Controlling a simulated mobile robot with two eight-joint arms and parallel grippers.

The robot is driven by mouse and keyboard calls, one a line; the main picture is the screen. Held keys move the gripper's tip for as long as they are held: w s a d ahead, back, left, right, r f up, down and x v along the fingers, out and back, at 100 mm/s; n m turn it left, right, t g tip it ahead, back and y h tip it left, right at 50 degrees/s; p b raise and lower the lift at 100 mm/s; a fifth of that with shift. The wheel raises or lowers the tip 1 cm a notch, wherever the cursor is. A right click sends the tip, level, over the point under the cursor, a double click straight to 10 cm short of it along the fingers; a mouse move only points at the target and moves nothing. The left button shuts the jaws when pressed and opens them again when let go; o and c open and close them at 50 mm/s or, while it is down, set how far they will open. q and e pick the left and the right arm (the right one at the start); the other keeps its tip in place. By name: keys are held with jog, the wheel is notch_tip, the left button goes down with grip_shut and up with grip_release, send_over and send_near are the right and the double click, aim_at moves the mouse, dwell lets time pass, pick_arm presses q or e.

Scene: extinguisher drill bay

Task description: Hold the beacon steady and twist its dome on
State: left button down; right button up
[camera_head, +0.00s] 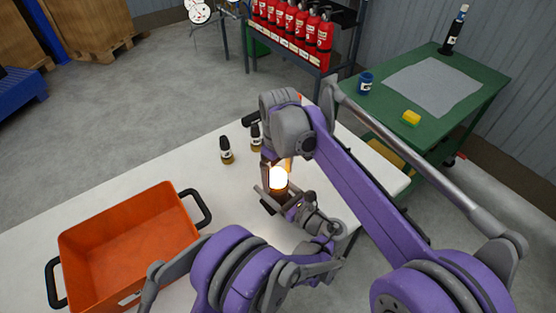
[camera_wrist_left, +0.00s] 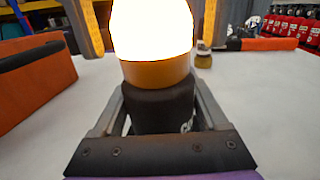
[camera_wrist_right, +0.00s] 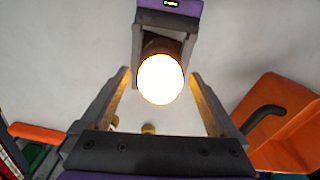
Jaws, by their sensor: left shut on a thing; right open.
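The beacon has a dark base (camera_wrist_left: 160,108), an amber collar (camera_wrist_left: 155,75) and a brightly glowing dome (camera_head: 278,178). It is upright above the white table. My left gripper (camera_head: 275,197) is shut on the base from the near side. My right gripper (camera_wrist_right: 160,76) is open above the beacon. Its fingers stand on either side of the dome in the left wrist view, with gaps visible in the right wrist view. The dome (camera_wrist_right: 161,79) sits on top of the collar; the glare hides its surface and how it is seated.
An orange bin (camera_head: 130,218) with black handles stands at the left of the white table (camera_head: 110,165). Two small dark bottles (camera_head: 227,153) (camera_head: 255,138) stand behind the beacon. A green table (camera_head: 480,85) and a rack of red extinguishers (camera_head: 325,45) are beyond.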

aim_at(278, 171)
notch_tip(278, 171, up, 11)
jog(key=shift+f, duration=0.15)
dwell(0.4)
pick_arm(q)
grip_release()
